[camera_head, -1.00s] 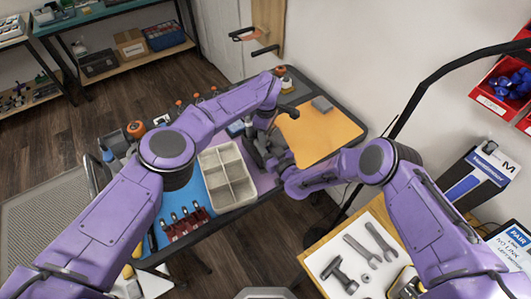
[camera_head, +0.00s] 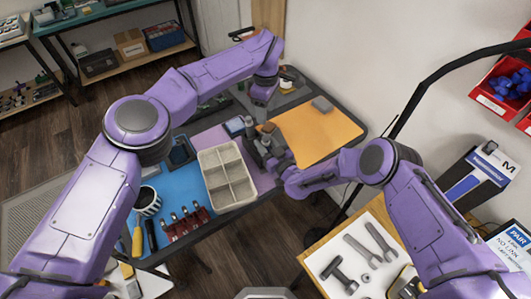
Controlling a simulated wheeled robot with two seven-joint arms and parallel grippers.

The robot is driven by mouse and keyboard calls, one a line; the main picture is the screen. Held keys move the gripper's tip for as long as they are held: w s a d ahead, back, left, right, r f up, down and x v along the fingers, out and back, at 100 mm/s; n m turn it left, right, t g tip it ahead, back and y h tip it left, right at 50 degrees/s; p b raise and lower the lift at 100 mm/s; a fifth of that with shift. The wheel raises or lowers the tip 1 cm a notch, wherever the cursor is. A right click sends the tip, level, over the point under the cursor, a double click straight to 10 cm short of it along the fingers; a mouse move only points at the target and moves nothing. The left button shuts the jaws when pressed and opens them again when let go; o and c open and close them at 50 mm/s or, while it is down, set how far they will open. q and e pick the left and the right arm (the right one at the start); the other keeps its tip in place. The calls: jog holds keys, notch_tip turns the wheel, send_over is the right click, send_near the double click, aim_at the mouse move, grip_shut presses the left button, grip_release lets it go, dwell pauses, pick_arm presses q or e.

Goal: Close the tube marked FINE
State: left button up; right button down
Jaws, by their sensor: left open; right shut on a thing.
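My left gripper (camera_head: 262,100) is open and points down over the far part of the bench, a little above and behind my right gripper. My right gripper (camera_head: 268,150) is shut on a small upright thing with a brownish top (camera_head: 268,127), which looks like a tube. Its body is mostly hidden by the dark fingers, and no FINE marking is readable at this size. The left fingers and the brown top are apart in the picture.
A pale divided tray (camera_head: 229,199) stands left of my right gripper. An orange mat (camera_head: 320,130) with a grey block (camera_head: 322,104) lies to the right. A red rack (camera_head: 188,223), a striped cup (camera_head: 148,201) and a small blue box (camera_head: 234,126) are on the bench.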

pick_arm(q)
jog(key=shift+r, duration=0.4)
pick_arm(e)
jog(key=c, duration=0.6)
grip_release()
pick_arm(q)
notch_tip(320, 180, down, 2)
jog(key=shift+f+b, duration=0.1)
jog(key=shift+b, duration=0.9)
pick_arm(e)
jog(key=v, duration=1)
jog(key=shift+s+d+f, duration=0.1)
jog(key=shift+s+d, duration=0.1)
